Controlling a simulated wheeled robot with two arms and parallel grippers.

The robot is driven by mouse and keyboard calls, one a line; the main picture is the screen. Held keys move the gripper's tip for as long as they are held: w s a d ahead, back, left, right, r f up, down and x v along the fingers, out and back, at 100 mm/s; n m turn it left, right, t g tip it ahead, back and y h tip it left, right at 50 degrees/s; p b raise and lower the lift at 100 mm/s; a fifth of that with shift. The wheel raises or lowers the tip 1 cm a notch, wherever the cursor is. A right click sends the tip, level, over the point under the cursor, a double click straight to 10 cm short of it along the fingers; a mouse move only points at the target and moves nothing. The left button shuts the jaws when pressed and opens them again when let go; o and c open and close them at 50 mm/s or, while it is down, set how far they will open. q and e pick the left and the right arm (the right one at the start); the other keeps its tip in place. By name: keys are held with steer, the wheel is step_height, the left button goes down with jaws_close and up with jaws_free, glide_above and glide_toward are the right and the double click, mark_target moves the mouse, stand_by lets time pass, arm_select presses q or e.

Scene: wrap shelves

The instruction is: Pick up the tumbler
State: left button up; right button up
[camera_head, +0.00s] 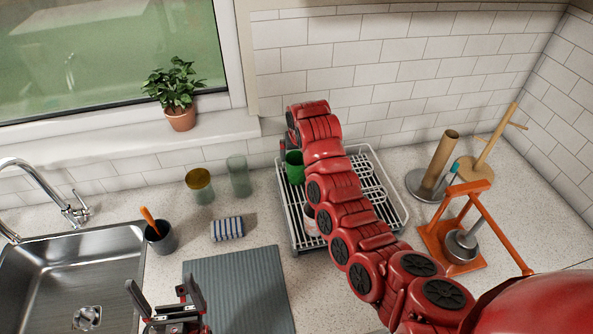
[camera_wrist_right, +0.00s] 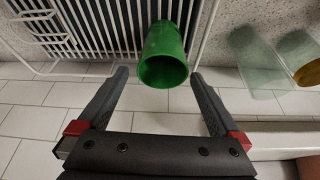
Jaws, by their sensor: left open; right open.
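A green tumbler (camera_head: 294,167) stands in the white wire dish rack, partly hidden behind my right arm. In the right wrist view the green tumbler (camera_wrist_right: 164,56) shows just beyond and between the fingertips of my right gripper (camera_wrist_right: 159,78). That gripper is open and empty; I cannot tell whether a finger touches the tumbler. In the head view my right gripper is mostly hidden by its own arm at the rack's back left. My left gripper (camera_head: 166,291) is open and empty near the front edge of the grey mat.
The dish rack (camera_head: 392,203) also holds a white cup (camera_head: 309,222). An amber glass (camera_head: 200,186) and a clear green glass (camera_head: 239,177) stand left of it. A striped sponge (camera_head: 227,228), a grey mat (camera_head: 240,280), a sink (camera_head: 70,265) and an orange stand (camera_head: 455,225) are around.

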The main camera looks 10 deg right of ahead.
mark_target(296, 163)
steer(key=shift+x, duration=1.05)
steer(key=f, duration=0.2)
steer(key=f+b, duration=0.1)
steer(key=shift+w+a+f, duration=0.15)
steer(key=shift+w+f, duration=0.1)
steer(key=shift+w, duration=0.05)
steer(key=shift+w+f, duration=0.25)
steer(key=shift+f, duration=0.05)
steer(key=shift+c, duration=0.2)
steer(key=shift+r, duration=0.15)
steer(key=c, duration=1.1)
